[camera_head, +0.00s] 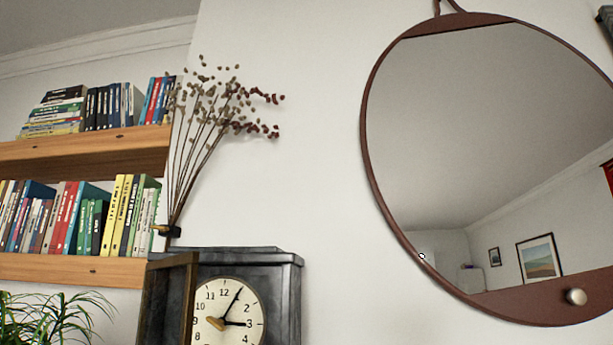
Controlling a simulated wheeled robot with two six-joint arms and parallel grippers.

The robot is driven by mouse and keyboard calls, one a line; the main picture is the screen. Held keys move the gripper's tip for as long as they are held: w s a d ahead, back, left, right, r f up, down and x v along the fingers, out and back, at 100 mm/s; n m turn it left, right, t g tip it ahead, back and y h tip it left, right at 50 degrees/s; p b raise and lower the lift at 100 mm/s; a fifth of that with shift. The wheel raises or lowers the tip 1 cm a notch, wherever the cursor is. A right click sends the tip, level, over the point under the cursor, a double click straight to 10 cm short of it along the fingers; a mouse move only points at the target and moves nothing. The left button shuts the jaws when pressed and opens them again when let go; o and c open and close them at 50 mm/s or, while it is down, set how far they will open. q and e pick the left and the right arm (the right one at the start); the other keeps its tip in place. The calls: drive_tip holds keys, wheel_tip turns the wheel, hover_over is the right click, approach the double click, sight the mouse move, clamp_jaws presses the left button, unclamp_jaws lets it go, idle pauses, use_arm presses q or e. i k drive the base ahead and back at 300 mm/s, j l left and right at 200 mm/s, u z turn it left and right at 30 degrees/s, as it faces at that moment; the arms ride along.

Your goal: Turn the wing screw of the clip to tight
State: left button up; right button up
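A small dark clip (172,232) is at the lower end of a bunch of dried stems, just above and left of the mantel clock. A small brass-coloured part, which looks like the wing screw (159,229), sticks out from the clip's left side. It is too small to tell how far it is turned. The dried stems (197,140) rise from the clip and lean up to the right, with brown and dark red heads. Neither of my grippers shows in this view.
A dark clock (283,290) with its door swung open at left stands below the clip. Wooden shelves (70,268) with books are close on the left. A green plant (50,320) is lower left. A round mirror (480,150) hangs right. Bare wall (310,170) lies between.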

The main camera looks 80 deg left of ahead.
sight(162, 229)
drive_tip(key=u, duration=3.35)
drive_tip(key=k+j+z, duration=0.15)
drive_tip(key=j+z, duration=0.2)
drive_tip(key=k+j+z, duration=0.15)
drive_tip(key=z, duration=0.2)
drive_tip(key=k+j, duration=0.05)
drive_tip(key=j, duration=0.05)
